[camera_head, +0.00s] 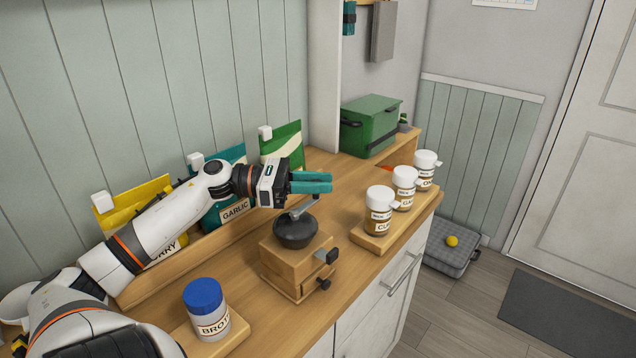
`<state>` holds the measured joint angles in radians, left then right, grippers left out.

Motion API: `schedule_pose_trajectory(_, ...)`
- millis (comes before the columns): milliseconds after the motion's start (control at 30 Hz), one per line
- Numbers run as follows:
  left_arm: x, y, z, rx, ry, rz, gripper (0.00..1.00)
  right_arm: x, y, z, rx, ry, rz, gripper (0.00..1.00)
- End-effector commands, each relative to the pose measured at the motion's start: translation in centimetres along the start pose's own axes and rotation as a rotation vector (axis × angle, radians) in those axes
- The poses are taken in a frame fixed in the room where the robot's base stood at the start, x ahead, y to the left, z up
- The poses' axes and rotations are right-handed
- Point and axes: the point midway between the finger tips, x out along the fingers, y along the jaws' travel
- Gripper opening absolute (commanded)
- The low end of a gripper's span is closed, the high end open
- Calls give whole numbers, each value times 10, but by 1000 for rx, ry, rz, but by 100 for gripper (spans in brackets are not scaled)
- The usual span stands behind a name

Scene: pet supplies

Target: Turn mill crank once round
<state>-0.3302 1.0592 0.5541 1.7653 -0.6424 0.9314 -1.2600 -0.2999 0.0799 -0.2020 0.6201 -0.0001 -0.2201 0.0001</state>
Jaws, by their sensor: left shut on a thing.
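The mill is a wooden box (285,264) with a small drawer and a dark bowl (296,231) on top, standing on the wooden counter. A grey metal crank (298,212) rises from the bowl. My left gripper (322,183) reaches in from the left above the bowl, its teal fingers level and pointing right. It is shut on the crank's upper end, which the fingers hide. My right gripper is not in view.
Spice jars (379,211) with white caps stand to the right of the mill. A blue-lidded broth jar (206,309) stands at the front left. Seasoning pouches (282,147) stand along the wall. A green box (370,126) sits at the back.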

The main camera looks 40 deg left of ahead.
Motion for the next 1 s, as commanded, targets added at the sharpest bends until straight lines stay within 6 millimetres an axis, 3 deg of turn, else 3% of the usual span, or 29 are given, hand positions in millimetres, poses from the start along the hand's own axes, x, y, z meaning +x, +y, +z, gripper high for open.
schedule_pose_trajectory(133, 0, 0, -1, -1, 3, -1, 0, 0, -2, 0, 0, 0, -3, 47)
schedule_pose_trajectory(167, 0, 0, -1, -1, 3, -1, 29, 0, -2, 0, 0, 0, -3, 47)
schedule_pose_trajectory(300, 0, 0, -1, -1, 2, -1, 48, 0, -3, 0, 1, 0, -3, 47)
schedule_pose_trajectory(667, 0, 0, -8, 2, 1, -1, 48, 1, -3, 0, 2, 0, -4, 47)
schedule_pose_trajectory(1000, 0, 0, -69, 5, 2, -1, 48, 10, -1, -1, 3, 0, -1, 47)
